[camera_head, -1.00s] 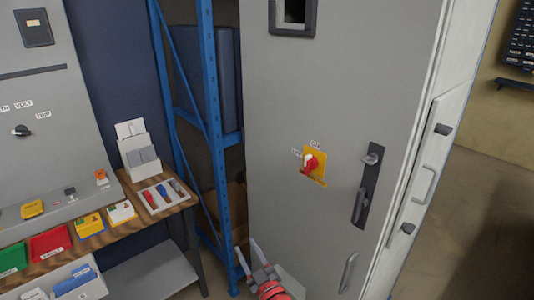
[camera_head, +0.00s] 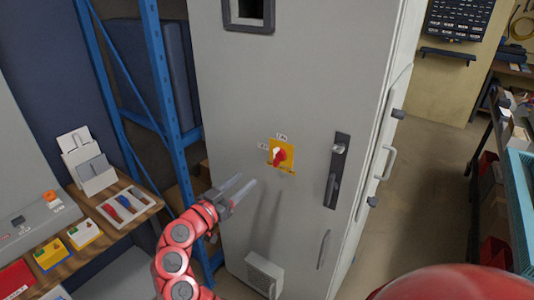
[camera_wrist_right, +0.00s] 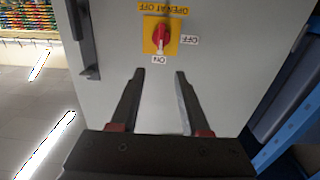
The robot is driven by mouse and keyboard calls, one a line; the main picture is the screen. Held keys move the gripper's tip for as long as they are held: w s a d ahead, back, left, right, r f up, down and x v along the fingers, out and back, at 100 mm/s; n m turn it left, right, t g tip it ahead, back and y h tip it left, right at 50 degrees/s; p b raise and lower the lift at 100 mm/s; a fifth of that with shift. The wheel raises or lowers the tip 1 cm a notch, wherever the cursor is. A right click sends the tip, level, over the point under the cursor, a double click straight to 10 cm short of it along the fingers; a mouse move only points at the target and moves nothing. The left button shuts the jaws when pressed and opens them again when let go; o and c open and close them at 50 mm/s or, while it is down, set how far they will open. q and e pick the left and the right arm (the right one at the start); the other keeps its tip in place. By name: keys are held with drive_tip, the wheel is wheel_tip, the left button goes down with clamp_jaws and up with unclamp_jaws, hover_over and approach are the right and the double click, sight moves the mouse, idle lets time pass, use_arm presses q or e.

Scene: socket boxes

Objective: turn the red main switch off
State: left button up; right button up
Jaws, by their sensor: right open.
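The red main switch (camera_head: 281,156) is a red knob on a yellow plate on the grey cabinet's door. In the right wrist view, the knob (camera_wrist_right: 160,37) shows at the top, its long side roughly in line with the ON label (camera_wrist_right: 158,60); the OFF label (camera_wrist_right: 194,40) sits to its right. My right gripper (camera_head: 247,184) is open and empty, below and left of the switch in the head view, apart from it. Its two fingers (camera_wrist_right: 157,75) also show in the right wrist view, pointing toward the door. My left gripper is not in view.
A black door handle (camera_head: 337,170) is right of the switch. A vent box (camera_head: 264,272) sits low on the door. A blue rack (camera_head: 157,80) and a wooden bench (camera_head: 85,215) stand left. Open floor (camera_head: 436,160) lies right of the cabinet.

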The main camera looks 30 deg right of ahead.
sight(274, 155)
drive_tip(key=p+x, duration=0.5)
drive_tip(key=x, duration=0.9)
drive_tip(key=shift+w+d+r, duration=0.1)
drive_tip(key=shift+r, duration=0.05)
drive_tip(key=shift+w+d+p, duration=0.25)
drive_tip(key=shift+d+p, duration=0.1)
drive_tip(key=shift+d, duration=0.2)
clamp_jaws()
